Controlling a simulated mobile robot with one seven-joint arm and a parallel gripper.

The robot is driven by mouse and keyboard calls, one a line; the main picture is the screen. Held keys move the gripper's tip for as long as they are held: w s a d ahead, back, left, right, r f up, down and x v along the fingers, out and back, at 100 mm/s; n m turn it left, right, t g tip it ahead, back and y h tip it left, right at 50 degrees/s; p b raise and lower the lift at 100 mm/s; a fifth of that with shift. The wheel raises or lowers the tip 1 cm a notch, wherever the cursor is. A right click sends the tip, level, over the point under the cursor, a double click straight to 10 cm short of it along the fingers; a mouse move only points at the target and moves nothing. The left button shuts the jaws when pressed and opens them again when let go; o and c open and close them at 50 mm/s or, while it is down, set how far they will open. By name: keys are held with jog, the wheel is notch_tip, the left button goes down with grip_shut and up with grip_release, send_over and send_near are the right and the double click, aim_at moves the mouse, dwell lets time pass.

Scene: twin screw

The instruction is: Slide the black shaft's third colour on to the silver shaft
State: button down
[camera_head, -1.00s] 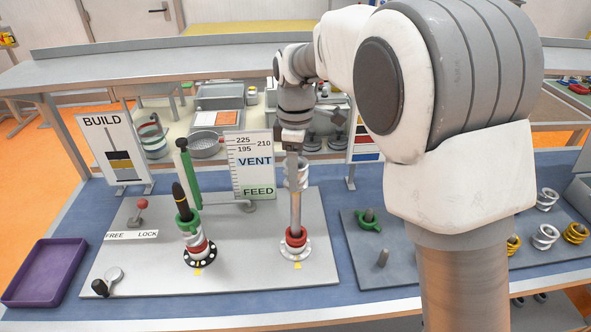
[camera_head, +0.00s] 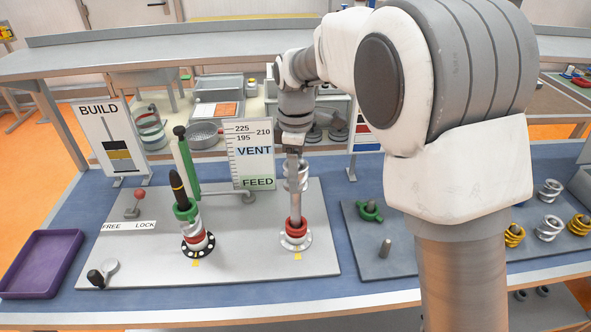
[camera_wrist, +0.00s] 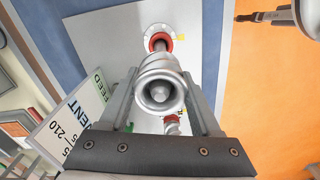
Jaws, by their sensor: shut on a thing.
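My gripper (camera_head: 294,172) is shut on a silver screw element (camera_wrist: 162,82) above the base of the silver shaft (camera_wrist: 161,94). In the wrist view the shaft's tip shows inside the element's bore, so the element appears to be around the shaft's upper part. A red piece (camera_head: 296,228) sits low on the silver shaft, on a pale flange. The element is apart from it. The black shaft (camera_head: 178,187) stands to the left with a green piece (camera_head: 186,211), pale silver turns (camera_head: 190,227) and a red piece (camera_head: 195,243) above a black flange.
A purple tray (camera_head: 40,263) is at left. A grey plate (camera_head: 410,265) and several silver and yellow coils (camera_head: 549,228) are at right.

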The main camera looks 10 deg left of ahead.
jog(key=shift+f+b, duration=1.65)
jog(key=shift+f, duration=1.15)
grip_release()
jog(key=shift+r, duration=0.1)
notch_tip(320, 180, up, 17)
jog(key=shift+f+p, duration=0.1)
jog(key=shift+p, duration=0.6)
jog(key=shift+r, duration=0.25)
